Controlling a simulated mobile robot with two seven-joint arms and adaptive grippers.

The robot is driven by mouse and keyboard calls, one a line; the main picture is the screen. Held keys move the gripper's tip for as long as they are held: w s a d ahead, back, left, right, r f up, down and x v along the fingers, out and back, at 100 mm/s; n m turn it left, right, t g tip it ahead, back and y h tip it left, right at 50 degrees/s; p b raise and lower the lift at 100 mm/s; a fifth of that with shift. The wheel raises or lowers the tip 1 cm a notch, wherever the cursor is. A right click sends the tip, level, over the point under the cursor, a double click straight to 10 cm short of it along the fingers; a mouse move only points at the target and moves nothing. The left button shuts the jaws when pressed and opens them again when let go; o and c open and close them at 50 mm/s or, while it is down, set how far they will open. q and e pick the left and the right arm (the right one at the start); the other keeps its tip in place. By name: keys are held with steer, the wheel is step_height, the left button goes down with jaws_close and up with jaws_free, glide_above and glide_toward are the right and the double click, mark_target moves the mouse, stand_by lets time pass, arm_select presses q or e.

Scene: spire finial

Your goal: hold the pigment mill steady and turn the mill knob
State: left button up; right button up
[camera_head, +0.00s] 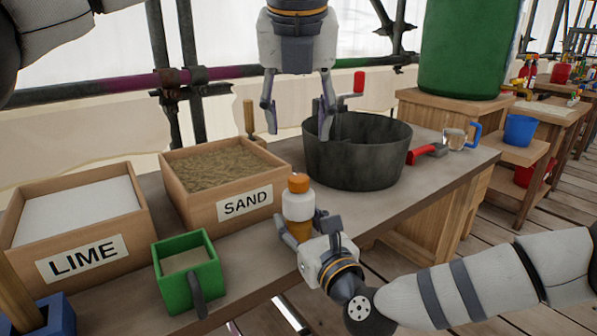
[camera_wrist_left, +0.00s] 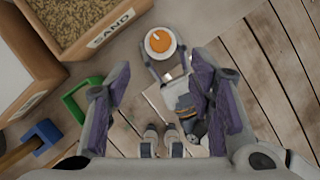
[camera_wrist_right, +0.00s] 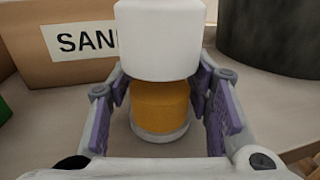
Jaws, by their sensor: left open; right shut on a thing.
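The pigment mill (camera_head: 298,207) stands upright on the workbench near its front edge, with a white upper part, an amber lower part and an orange mill knob (camera_head: 298,183) on top. My right gripper (camera_head: 305,230) is shut on the mill; the right wrist view shows its fingers on both sides of the amber lower part (camera_wrist_right: 160,108). My left gripper (camera_head: 298,128) is open and empty, pointing down above and behind the mill. In the left wrist view the knob (camera_wrist_left: 158,41) lies ahead of the open fingers. The knob is out of the right wrist view.
A sand box (camera_head: 218,219) and a lime box (camera_head: 124,258) stand left of the mill. A green scoop box (camera_head: 192,290) is in front of them. A dark mixing tub (camera_head: 360,165) stands behind, right of the mill, beside a red-handled tool (camera_head: 424,153).

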mark_target(299, 176)
arm_select(q)
steer(key=x, duration=1.1)
steer(key=shift+f, duration=0.4)
